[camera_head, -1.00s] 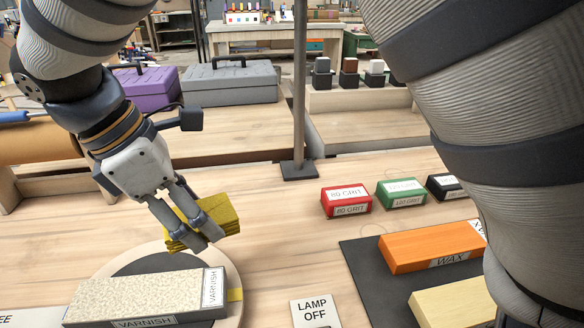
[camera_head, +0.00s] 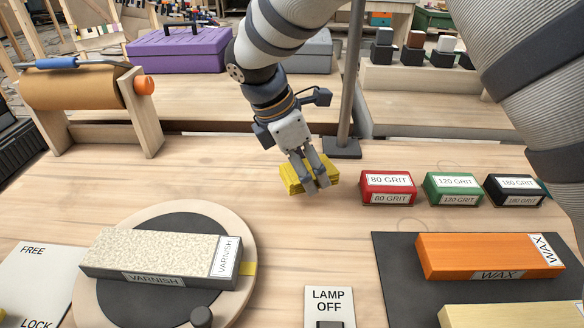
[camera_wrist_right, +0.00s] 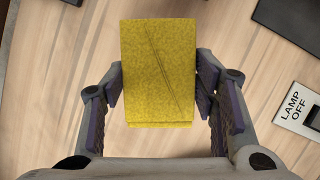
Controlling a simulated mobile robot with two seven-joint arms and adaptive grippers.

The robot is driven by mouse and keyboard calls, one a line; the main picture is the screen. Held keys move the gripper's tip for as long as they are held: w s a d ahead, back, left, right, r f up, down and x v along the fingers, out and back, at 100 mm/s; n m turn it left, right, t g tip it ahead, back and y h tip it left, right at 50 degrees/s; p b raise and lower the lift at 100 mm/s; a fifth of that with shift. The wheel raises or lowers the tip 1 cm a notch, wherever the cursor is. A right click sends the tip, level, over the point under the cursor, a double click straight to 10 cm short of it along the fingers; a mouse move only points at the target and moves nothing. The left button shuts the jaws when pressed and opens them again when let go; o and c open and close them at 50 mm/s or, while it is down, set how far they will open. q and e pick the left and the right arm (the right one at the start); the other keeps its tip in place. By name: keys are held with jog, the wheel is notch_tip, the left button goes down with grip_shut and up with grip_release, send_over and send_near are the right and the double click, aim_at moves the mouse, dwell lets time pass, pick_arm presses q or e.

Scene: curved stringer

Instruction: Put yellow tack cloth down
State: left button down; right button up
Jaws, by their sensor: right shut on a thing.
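The yellow tack cloth (camera_head: 296,178) is a folded, block-like pad. My right gripper (camera_head: 318,186) is shut on it, with the fingers pointing down over the wooden bench. The cloth is left of the red 80 grit block and in front of the dark post foot. In the right wrist view, the cloth (camera_wrist_right: 158,72) sits between the two finger pads (camera_wrist_right: 158,90), with wood grain around it. I cannot tell whether its underside touches the bench. My left gripper is not in view.
Red (camera_head: 388,188), green (camera_head: 453,189) and black (camera_head: 515,190) grit blocks stand to the right. The post foot (camera_head: 342,148) is close behind. A round turntable (camera_head: 240,235) holds the varnish block (camera_head: 160,258). A lamp switch (camera_head: 330,305) is in front. Bare bench lies between.

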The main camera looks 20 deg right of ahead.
jog(key=shift+w+d+f, duration=0.2)
jog(key=shift+f, duration=0.15)
jog(key=f, duration=0.3)
jog(key=shift+w+d, duration=0.15)
jog(key=shift+d, duration=0.1)
jog(key=shift+f, duration=0.25)
jog(key=shift+o, duration=0.2)
jog(key=shift+s+a+f, duration=0.1)
jog(key=shift+s+f, duration=0.1)
jog(key=shift+f, duration=0.5)
jog(key=o, duration=1)
jog(key=shift+f, duration=0.1)
jog(key=shift+o, duration=0.5)
jog(key=shift+w+f, duration=0.1)
